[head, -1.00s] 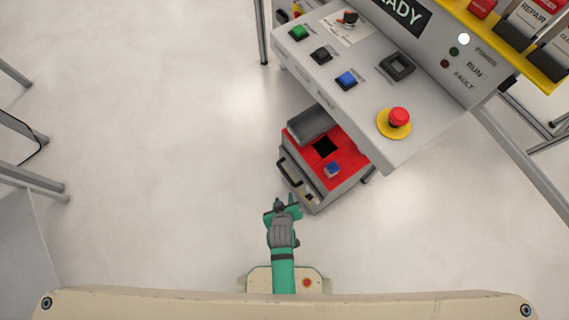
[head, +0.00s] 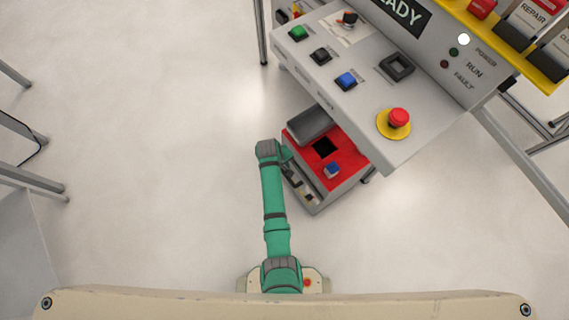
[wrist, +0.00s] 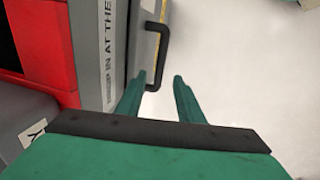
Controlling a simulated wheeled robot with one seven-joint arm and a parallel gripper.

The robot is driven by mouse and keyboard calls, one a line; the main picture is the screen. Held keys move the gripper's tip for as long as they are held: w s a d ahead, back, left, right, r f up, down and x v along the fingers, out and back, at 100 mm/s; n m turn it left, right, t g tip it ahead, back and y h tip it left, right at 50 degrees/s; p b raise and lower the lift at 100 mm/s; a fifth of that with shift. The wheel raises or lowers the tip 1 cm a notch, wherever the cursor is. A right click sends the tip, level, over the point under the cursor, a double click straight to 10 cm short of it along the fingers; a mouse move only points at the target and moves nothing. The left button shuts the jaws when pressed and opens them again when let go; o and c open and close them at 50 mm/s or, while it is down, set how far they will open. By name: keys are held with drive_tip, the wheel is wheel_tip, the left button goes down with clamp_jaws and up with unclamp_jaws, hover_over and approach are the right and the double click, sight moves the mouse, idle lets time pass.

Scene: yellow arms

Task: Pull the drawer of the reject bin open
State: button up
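The reject bin is a grey box with a red top (head: 345,155) and a dark square opening, partly under the console. Its drawer front (head: 305,192) faces lower left, and in the head view my arm hides most of the handle. In the wrist view the black bar handle (wrist: 162,50) stands out from the grey drawer front (wrist: 142,35). My gripper (wrist: 160,75) is open, its two green fingers apart. The handle's near end shows between the fingertips; I cannot tell whether either touches it. In the head view my gripper (head: 287,155) is mostly hidden beside the drawer front.
The grey console (head: 340,65) with buttons and a red emergency stop (head: 398,118) overhangs the bin's back right. A grey tray-like part (head: 310,124) adjoins the red top. The pale floor (head: 170,150) left of the bin is clear. Metal frame legs (head: 30,180) stand far left.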

drive_tip(key=f, duration=0.3)
drive_tip(key=d+f, duration=0.1)
drive_tip(key=f, duration=0.2)
drive_tip(key=w+f, duration=0.1)
drive_tip(key=f, duration=0.2)
drive_tip(key=shift+d, duration=0.15)
clamp_jaws()
